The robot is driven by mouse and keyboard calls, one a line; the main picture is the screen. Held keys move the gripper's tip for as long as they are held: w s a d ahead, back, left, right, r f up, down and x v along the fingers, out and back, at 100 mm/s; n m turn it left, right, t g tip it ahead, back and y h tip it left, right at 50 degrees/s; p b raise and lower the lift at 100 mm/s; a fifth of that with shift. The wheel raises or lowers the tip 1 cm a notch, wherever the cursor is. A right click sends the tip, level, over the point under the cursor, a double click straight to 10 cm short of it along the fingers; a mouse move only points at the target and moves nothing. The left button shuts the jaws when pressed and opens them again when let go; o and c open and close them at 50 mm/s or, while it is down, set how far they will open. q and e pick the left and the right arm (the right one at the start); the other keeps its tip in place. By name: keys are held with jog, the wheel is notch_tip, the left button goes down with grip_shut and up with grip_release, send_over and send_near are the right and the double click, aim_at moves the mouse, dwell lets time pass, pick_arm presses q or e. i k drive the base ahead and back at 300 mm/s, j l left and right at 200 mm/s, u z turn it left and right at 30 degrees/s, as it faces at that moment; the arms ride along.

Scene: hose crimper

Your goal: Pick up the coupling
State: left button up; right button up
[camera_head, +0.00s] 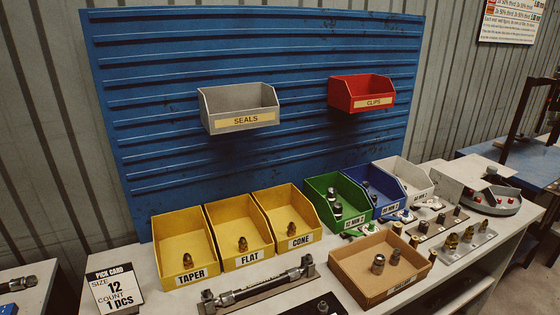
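Which coupling the task means cannot be told. Brass fittings stand in the yellow bins marked TAPER (170,225), FLAT (226,213) and CONE (276,203), one visible in each. Silver-grey fittings (337,210) sit in the green bin (322,185), and more show in the blue bin (385,182). A brown cardboard box (352,283) at the front holds dark metal fittings (377,264). A pick card (115,290) reads size 12, count 1 pcs. Neither of my grippers is in view.
A hose-like metal assembly (262,286) lies in front of the yellow bins. Trays of upright fittings (468,242) stand at the right. A grey SEALS bin (240,105) and red CLIPS bin (362,93) hang on the blue panel (150,100). A round grey device (492,200) sits far right.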

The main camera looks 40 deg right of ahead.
aim_at(394, 260)
jog(key=k+l+z, duration=0.15)
jog(key=z, duration=1.9)
jog(key=k+l, duration=0.45)
jog(key=l, duration=0.15)
